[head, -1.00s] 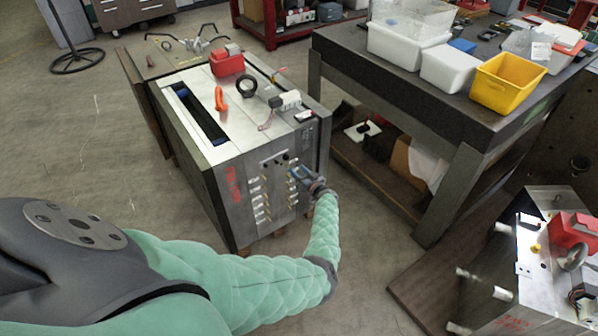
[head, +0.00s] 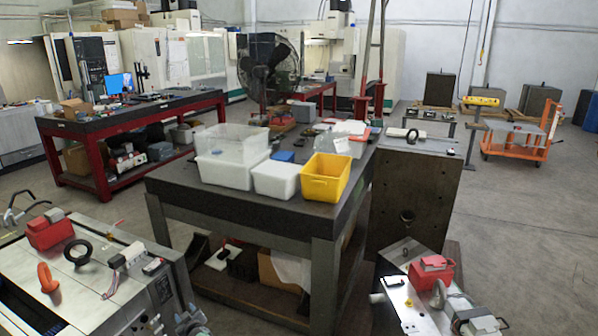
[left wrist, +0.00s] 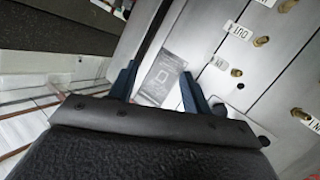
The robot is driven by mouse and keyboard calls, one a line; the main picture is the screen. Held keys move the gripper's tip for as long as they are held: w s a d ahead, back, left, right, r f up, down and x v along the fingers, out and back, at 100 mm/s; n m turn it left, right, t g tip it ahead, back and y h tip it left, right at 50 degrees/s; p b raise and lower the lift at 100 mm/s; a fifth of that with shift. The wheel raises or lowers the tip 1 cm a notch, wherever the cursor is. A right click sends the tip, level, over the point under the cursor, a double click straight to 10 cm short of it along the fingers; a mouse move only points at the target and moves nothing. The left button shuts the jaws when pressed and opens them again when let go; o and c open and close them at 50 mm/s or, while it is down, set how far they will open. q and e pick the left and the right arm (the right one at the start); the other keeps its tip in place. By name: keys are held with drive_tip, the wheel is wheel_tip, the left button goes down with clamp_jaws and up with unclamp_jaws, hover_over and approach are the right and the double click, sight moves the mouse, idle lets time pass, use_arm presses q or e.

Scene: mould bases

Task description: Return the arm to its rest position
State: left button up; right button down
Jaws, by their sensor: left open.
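My left gripper (head: 190,322) shows only in part at the bottom edge of the head view, beside the front face of the left mould base (head: 92,283). In the left wrist view, my left gripper (left wrist: 160,72) has its two dark blue fingers apart, with nothing between them. Beyond them is the metal face of a mould base (left wrist: 215,45) with a grey label plate (left wrist: 165,74), brass fittings and "OUT" and "IN" tags. Whether the fingers touch this face I cannot tell. The rest of my left arm is out of the head view. My right gripper is not in view.
A dark table (head: 165,183) carries white bins (head: 277,180) and a yellow bin (head: 327,178). A second mould base (head: 408,283) with a red part stands at lower right. The left mould base carries a red block, an orange ring and a black ring. Open floor lies far right.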

use_arm(q)
drive_tip(key=w+d+r+m+h, duration=0.4)
drive_tip(key=d+r+h, duration=0.1)
drive_tip(key=d+h, duration=0.2)
drive_tip(key=s+d+f+m+g+h+b, duration=0.1)
drive_tip(key=s+d+f+m+g, duration=0.1)
drive_tip(key=s+d+f, duration=0.55)
drive_tip(key=s+d+f+m+g+h+b, duration=0.1)
drive_tip(key=s+d+f+m+g, duration=0.15)
drive_tip(key=s+f, duration=0.85)
drive_tip(key=s+d+f+m+g, duration=0.25)
drive_tip(key=s+d+f, duration=0.2)
drive_tip(key=s, duration=0.85)
drive_tip(key=s+d+f+g, duration=0.1)
drive_tip(key=s+f, duration=0.4)
drive_tip(key=s, duration=0.7)
drive_tip(key=s+d+f+m+g+b, duration=0.1)
drive_tip(key=s+f, duration=0.4)
drive_tip(key=s, duration=0.8)
drive_tip(key=s+d+f+m+g, duration=0.1)
drive_tip(key=s+f, duration=0.5)
drive_tip(key=s, duration=0.6)
drive_tip(key=shift+s+d+h+b, duration=0.3)
drive_tip(key=shift+b, duration=0.1)
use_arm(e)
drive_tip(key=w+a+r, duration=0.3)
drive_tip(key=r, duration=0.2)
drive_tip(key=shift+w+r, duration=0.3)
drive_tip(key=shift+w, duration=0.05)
